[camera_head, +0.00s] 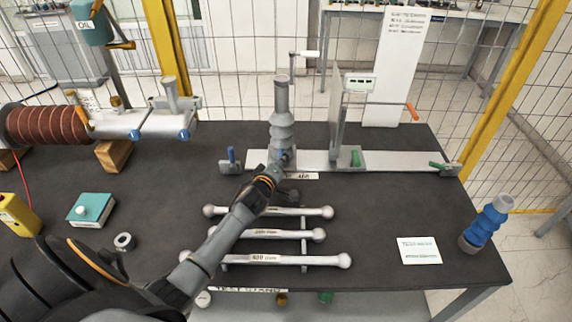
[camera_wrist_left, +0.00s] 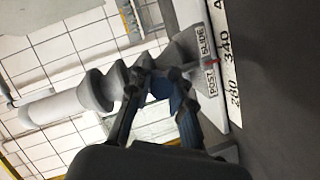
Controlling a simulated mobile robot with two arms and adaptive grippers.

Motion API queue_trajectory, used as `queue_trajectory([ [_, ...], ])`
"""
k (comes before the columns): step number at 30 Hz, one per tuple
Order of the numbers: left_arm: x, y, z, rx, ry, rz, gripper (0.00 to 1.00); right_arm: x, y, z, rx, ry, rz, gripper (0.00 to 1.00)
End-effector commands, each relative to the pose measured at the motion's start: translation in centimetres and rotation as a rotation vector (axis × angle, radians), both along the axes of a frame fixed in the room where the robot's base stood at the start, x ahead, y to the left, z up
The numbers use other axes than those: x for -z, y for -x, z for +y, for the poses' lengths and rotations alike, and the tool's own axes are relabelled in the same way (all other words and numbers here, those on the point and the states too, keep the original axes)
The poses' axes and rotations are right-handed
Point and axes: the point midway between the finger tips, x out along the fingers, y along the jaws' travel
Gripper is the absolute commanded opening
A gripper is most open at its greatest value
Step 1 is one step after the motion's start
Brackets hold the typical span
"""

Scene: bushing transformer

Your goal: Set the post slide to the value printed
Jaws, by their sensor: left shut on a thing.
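The post slide (camera_head: 283,125) is a grey ribbed post standing on a pale rail on the dark table. In the left wrist view its ribbed post (camera_wrist_left: 85,95) lies sideways, with a "POST SLIDE" label (camera_wrist_left: 210,65). My left gripper (camera_head: 284,162) is at the foot of the post; in the wrist view its fingers (camera_wrist_left: 165,88) are shut on a blue handle (camera_wrist_left: 160,86), partly hidden by them. A red pointer (camera_wrist_left: 210,61) lies by the scale (camera_wrist_left: 228,60), near 340, with 280 below. A white card (camera_head: 418,250) at the right has print too small to read.
Several pale rods (camera_head: 280,259) lie in front. A blue-grey cylinder (camera_head: 486,222) stands at the right edge. A brown ribbed bushing (camera_head: 45,124) lies at left.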

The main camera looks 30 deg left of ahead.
Motion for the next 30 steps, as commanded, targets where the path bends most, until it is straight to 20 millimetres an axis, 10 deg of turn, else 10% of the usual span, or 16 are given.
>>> queue_trajectory([
  [11, 0.1, 2.9, 4.3, 0.001, -0.002, 0.004, 0.0, -1.9, -3.3, -1.4, -0.001, 0.015, -0.047, 0.4],
  [20, 0.1, 3.0, 4.5, 0.0, 0.0, 0.002, 0.0, -1.7, -2.1, -1.3, 0.0, 0.015, -0.031, 0.4],
  [21, 0.1, 3.0, 4.5, 0.0, 0.0, 0.002, 0.22, -1.7, -1.9, -1.2, 0.0, 0.014, -0.027, 0.4],
  [24, 0.1, 3.0, 4.5, 0.0, 0.0, 0.001, 0.42, -1.7, -1.4, -0.9, 0.002, 0.01, -0.02, 0.4],
  [30, 0.0, 2.9, 4.4, 0.001, 0.0, 0.0, 0.43, -1.7, -1.4, -0.1, 0.002, 0.001, -0.02, 0.4],
])
